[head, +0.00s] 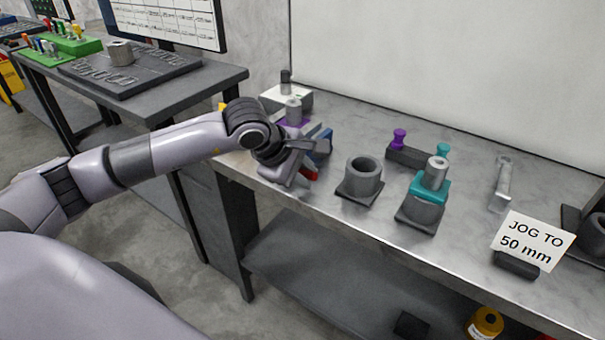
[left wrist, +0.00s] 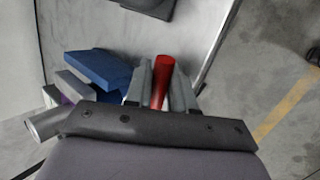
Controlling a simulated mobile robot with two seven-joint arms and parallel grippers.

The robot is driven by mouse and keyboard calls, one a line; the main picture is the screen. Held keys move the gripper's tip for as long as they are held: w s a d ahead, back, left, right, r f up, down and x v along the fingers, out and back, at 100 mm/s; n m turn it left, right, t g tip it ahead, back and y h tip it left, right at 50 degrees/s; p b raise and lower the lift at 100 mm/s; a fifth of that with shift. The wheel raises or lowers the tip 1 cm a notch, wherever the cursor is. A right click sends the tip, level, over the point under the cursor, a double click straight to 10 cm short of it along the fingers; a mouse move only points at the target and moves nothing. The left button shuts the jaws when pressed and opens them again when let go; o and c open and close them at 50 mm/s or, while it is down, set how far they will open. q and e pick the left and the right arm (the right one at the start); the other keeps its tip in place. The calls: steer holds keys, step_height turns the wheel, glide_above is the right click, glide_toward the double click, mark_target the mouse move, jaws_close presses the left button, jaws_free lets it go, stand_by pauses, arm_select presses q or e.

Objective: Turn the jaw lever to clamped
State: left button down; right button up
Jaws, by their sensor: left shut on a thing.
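The jaw lever shows as a red handle (left wrist: 160,82), upright in the left wrist view. My left gripper (left wrist: 158,92) has one finger on each side of it and is shut on it. In the head view my left gripper (head: 297,164) is at the left end of the bench, and a bit of red handle (head: 310,174) shows beside it. A blue block (head: 325,135) sits just behind the gripper; it also shows left of the fingers in the left wrist view (left wrist: 98,68). The lever's pivot is hidden. My right gripper is not in view.
A grey hollow barrel (head: 362,180) stands close right of the gripper. A grey post (head: 293,110) on a purple piece is behind the gripper. A "JOG TO 50 mm" sign (head: 533,242) stands at the bench's front edge.

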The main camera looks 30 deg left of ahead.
arm_select(q)
steer(key=shift+f+m+y+b, duration=0.3)
steer(key=shift+f+y+b, duration=0.15)
steer(key=shift+y, duration=0.25)
steer(key=c, duration=1.1)
jaws_free()
steer(key=shift+r, duration=0.1)
